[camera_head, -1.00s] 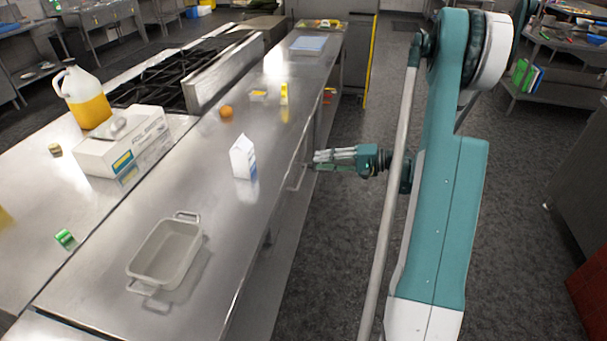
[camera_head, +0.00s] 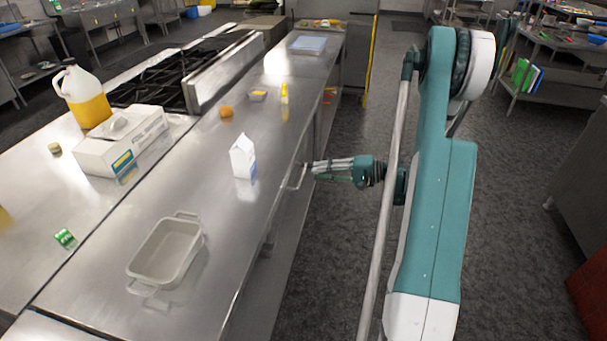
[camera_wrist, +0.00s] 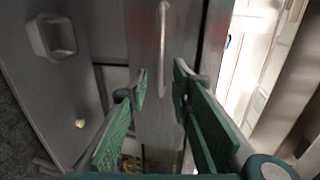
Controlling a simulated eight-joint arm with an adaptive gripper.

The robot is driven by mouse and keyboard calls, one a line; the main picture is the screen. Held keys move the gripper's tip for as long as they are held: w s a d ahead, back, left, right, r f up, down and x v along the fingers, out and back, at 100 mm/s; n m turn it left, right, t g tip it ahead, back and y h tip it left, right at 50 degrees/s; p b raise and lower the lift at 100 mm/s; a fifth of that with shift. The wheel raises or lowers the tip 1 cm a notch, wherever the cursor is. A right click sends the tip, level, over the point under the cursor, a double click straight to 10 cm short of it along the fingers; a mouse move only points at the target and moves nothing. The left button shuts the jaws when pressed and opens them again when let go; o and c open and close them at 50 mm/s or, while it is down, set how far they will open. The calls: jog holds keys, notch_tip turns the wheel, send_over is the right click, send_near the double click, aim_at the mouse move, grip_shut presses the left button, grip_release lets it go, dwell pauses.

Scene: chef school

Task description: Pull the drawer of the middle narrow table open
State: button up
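The middle narrow table is a long steel counter (camera_head: 225,195) running away from me in the head view. Its drawer handle (camera_head: 297,178) is a thin metal bar on the right side, below the table edge. My gripper (camera_head: 316,170) is just right of this handle, pointing left at it. In the wrist view my gripper (camera_wrist: 158,85) is open, with its green finger pads apart and nothing held. A steel front (camera_wrist: 146,40) with a bar handle (camera_wrist: 162,40) lies ahead, the handle roughly in line with the gap between the fingers. No drawer gap is clear.
A milk carton (camera_head: 243,157) stands on the counter near the gripper. A baking dish (camera_head: 166,252), an orange (camera_head: 226,112) and a tissue-like box (camera_head: 122,140) are also on top. The dark floor (camera_head: 330,270) right of the table is clear.

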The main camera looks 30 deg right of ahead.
aim_at(303, 172)
jog(key=shift+b+x, duration=0.75)
jog(key=shift+x, duration=2.8)
grip_shut()
